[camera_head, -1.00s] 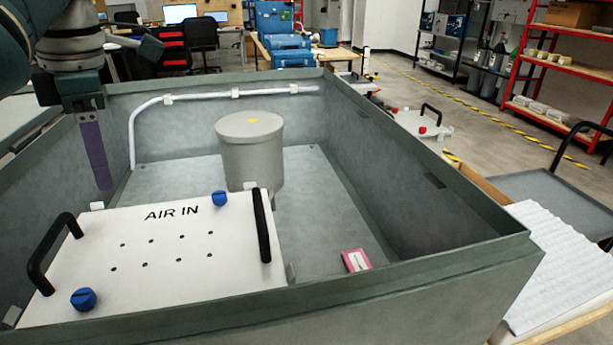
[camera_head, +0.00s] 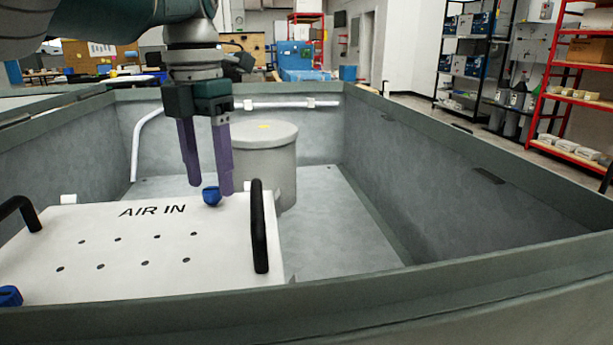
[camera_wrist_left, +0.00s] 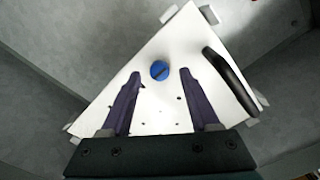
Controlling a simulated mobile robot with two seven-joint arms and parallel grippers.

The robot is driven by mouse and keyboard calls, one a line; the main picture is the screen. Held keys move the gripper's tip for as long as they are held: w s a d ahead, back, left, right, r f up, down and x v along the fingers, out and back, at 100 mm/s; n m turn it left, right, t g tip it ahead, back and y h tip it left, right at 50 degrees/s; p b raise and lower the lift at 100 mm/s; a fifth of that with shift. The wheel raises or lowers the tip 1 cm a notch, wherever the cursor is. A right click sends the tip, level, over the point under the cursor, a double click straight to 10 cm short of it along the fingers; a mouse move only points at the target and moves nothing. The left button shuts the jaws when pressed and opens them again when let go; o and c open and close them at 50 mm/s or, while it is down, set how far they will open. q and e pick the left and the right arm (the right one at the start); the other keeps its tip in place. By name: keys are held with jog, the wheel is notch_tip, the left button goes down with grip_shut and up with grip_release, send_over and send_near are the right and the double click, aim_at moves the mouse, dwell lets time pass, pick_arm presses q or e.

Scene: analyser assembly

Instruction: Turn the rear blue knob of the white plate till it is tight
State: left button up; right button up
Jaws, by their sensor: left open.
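The white plate (camera_head: 130,262) with "AIR IN" lettering and two black handles lies inside the grey box. The rear blue knob (camera_head: 211,195) stands at its far edge near the right handle; it also shows in the left wrist view (camera_wrist_left: 159,70). A second blue knob (camera_head: 10,296) is at the near left corner, cut off by the picture edge. My left gripper (camera_head: 208,190) is open, its purple fingers pointing down near the rear knob. In the left wrist view the knob lies between the lines of the fingers (camera_wrist_left: 165,82), just beyond their tips. Contact is not visible. My right gripper is not in view.
The grey box walls (camera_head: 480,200) surround the plate. A grey cylinder (camera_head: 268,160) stands behind the plate, close to my left gripper. A white pipe (camera_head: 138,145) runs along the back wall. The box floor right of the cylinder is clear.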

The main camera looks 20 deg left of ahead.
pick_arm(q)
jog(key=shift+f, duration=0.8)
grip_shut()
